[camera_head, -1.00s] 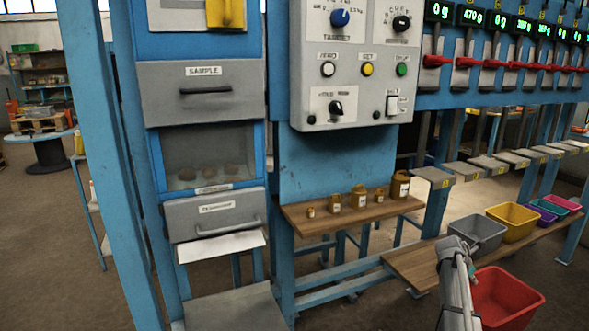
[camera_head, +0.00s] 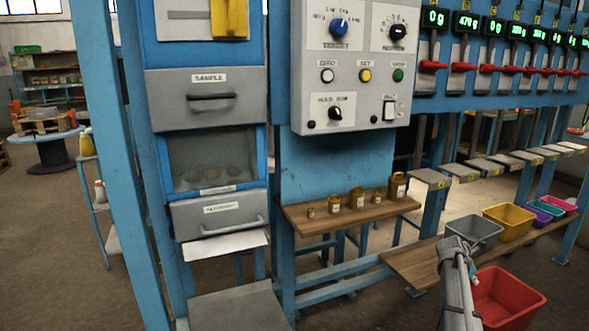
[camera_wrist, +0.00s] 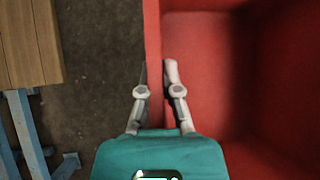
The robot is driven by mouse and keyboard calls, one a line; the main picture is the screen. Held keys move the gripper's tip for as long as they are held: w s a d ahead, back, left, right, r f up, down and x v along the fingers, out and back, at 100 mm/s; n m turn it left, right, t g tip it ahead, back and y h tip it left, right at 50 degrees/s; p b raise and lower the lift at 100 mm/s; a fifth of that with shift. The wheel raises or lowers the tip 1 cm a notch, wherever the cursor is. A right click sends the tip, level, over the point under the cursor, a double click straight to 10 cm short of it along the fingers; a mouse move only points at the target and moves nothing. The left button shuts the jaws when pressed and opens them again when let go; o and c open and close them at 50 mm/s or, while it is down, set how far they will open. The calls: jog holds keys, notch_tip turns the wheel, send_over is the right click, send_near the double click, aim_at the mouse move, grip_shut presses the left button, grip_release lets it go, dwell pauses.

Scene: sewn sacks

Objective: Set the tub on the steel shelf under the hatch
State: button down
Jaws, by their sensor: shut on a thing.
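A red tub (camera_head: 510,299) is at the lower right of the head view, beside the end of the wooden bench. My gripper (camera_wrist: 156,78) has one finger on each side of the tub's wall in the wrist view and is shut on it. The tub (camera_wrist: 206,75) fills the right half of that view and looks empty where it shows. A flat grey steel shelf (camera_head: 238,307) is low at the front left of the head view, bare where visible. Above it is a grey hatch front (camera_head: 218,215) with a handle and a white flap. The tub's underside is hidden.
Grey (camera_head: 474,228) and yellow (camera_head: 510,219) tubs stand on the wooden bench (camera_head: 415,262), with purple and pink ones behind. Several brown jars (camera_head: 357,198) stand on a wooden ledge (camera_head: 325,220). Blue posts and rails lie between the red tub and the steel shelf.

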notch_tip(320, 180, up, 31)
jog(key=p, duration=3)
jog(key=shift+r+p, duration=0.15)
jog(key=shift+p, duration=0.25)
jog(key=shift+a, duration=0.15)
